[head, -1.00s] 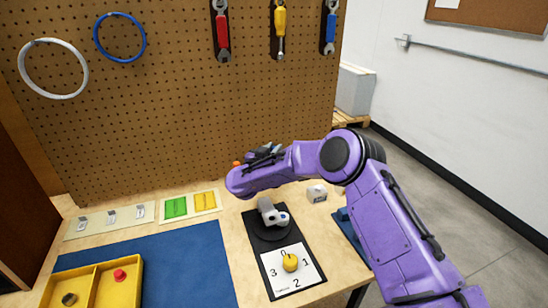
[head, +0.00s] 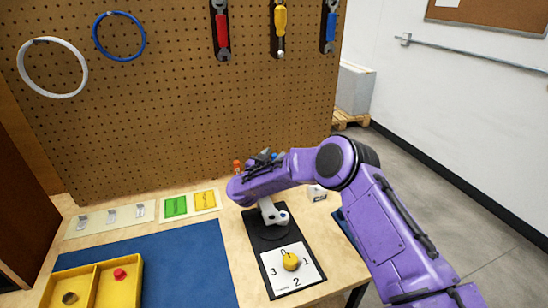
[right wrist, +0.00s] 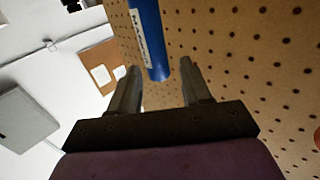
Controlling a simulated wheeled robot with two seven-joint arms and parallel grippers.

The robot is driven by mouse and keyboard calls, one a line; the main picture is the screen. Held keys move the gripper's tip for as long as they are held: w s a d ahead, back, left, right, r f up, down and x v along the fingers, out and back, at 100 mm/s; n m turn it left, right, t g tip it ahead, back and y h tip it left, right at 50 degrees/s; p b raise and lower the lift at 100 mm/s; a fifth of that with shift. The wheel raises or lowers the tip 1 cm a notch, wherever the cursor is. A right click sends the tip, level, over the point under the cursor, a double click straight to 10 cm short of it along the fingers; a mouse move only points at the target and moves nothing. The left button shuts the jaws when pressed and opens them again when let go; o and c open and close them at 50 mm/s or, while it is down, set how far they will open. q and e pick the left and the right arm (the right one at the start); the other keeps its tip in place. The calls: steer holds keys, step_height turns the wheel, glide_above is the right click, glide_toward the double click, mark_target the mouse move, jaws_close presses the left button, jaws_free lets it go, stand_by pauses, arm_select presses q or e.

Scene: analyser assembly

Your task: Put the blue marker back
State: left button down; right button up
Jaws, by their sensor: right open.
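The blue marker (right wrist: 147,35), with a white label, shows in the right wrist view. Its lower end lies between or just beyond my right fingertips (right wrist: 160,70), with gaps visible at both sides. My right gripper is open. In the head view my purple right forearm hides most of the gripper; only small dark and grey parts (head: 264,156) show above it, near the pegboard. I cannot make out the marker there. My left gripper is not in view.
A small orange-topped thing (head: 237,166) stands just left of my right wrist. Below are a black base with a dial (head: 291,261) and a grey fitting (head: 271,213). A yellow tray (head: 138,283) and blue mat (head: 190,262) lie left. The pegboard (head: 180,110) rises behind.

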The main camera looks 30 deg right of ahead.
steer(key=b+v, duration=0.1)
steer(key=v, duration=1.1)
steer(key=shift+w+f, duration=0.1)
